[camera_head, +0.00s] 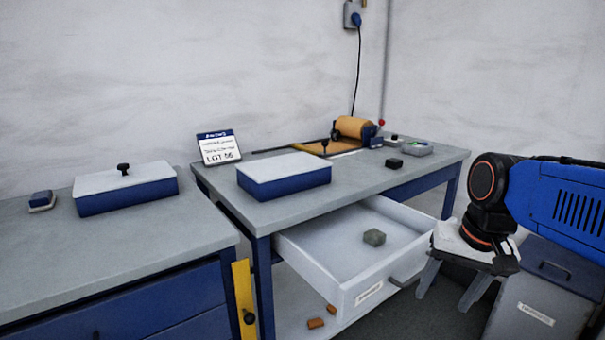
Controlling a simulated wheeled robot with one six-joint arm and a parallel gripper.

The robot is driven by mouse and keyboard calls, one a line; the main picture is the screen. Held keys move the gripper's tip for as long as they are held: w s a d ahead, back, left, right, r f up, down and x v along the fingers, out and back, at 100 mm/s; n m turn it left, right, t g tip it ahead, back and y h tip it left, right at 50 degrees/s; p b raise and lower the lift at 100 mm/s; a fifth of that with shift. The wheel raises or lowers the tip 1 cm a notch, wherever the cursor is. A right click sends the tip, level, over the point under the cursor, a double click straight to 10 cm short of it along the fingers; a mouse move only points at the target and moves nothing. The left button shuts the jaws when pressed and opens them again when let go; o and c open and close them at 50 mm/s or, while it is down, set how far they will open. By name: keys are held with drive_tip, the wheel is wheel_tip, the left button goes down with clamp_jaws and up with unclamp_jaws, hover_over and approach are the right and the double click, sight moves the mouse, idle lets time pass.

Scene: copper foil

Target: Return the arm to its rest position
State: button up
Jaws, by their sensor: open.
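My gripper (446,294) is at the right, at the end of my blue arm, with its two grey fingers spread apart and pointing down. Nothing shows between the fingers. It appears in front of the right end of an open white drawer (312,262), near the drawer's dark handle. I cannot tell the gap between them.
The right table (222,186) holds a blue box with a white lid (284,173), a sign (218,148) and a copper-coloured roll (355,128). A left bench (120,240) holds another lidded box (126,190). A grey bin (545,290) stands below my arm. Orange pieces (316,323) lie under the drawer.

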drive_tip(key=s+d+f+n+t+h, duration=0.1)
drive_tip(key=s+f+n+t, duration=0.1)
drive_tip(key=s+f, duration=0.4)
drive_tip(key=shift+s+d+f+n+t, duration=0.3)
drive_tip(key=shift+s+f+n, duration=0.1)
drive_tip(key=shift+s+n, duration=0.5)
drive_tip(key=shift+c, duration=0.6)
